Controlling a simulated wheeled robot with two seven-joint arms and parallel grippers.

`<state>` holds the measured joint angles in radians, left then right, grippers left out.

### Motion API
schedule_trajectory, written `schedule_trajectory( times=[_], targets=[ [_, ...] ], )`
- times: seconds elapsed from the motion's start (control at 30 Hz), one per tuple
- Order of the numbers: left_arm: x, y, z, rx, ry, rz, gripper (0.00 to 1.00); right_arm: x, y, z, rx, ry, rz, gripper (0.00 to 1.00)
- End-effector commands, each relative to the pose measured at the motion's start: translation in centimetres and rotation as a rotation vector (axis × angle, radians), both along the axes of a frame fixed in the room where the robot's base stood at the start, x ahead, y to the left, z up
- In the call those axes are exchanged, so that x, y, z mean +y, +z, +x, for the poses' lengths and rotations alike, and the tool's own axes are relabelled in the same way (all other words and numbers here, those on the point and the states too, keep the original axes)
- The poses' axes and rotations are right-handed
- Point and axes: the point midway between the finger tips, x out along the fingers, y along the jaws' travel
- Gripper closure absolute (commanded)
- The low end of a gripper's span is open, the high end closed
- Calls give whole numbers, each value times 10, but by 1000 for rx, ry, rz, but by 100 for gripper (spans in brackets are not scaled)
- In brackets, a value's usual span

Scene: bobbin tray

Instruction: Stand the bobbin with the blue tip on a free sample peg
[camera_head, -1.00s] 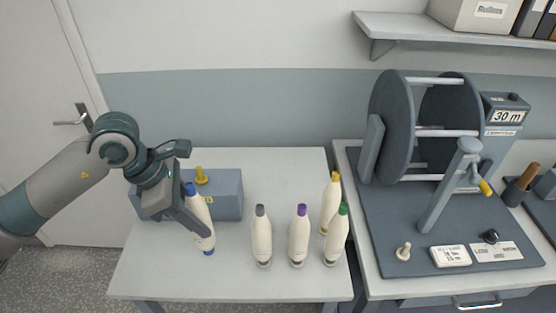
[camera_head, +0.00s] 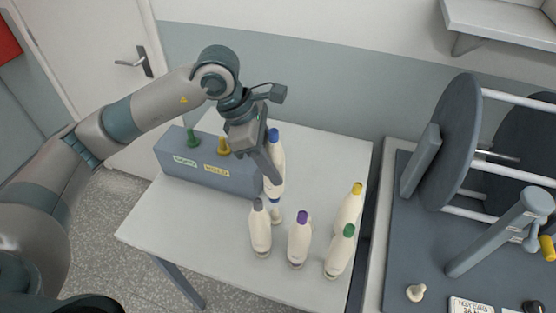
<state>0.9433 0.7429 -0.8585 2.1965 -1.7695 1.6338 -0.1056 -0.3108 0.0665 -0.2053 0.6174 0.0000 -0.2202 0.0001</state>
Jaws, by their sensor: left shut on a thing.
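My left gripper (camera_head: 268,168) is shut on the bobbin with the blue tip (camera_head: 277,160), which is cream and stands nearly upright in the jaws. Its lower end is near a small pale piece (camera_head: 275,213) behind the grey-tipped bobbin; I cannot tell if they touch. My right gripper is not in view.
Bobbins with grey (camera_head: 260,230), purple (camera_head: 299,240), yellow (camera_head: 347,212) and green (camera_head: 339,255) tips stand on the white table (camera_head: 190,225). A winding machine (camera_head: 448,145) with a pale peg (camera_head: 416,292) is at right. The table's front left is clear.

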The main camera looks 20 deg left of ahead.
Motion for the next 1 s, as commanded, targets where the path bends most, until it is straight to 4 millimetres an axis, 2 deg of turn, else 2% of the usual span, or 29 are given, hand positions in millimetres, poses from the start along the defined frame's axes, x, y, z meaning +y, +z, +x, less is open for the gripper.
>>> schedule_trajectory(
  times=[0.27, 0.53, 0.8, 1.0],
  targets=[
    [0, -6, 0, 1, 0, 0, 88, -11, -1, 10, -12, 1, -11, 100],
    [0, -23, 0, 1, 0, 1, 88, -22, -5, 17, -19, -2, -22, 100],
    [0, -38, 0, 0, 0, -1, 88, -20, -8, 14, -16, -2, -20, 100],
    [0, -40, 0, 0, 0, -1, 88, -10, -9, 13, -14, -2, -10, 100]
  ],
)
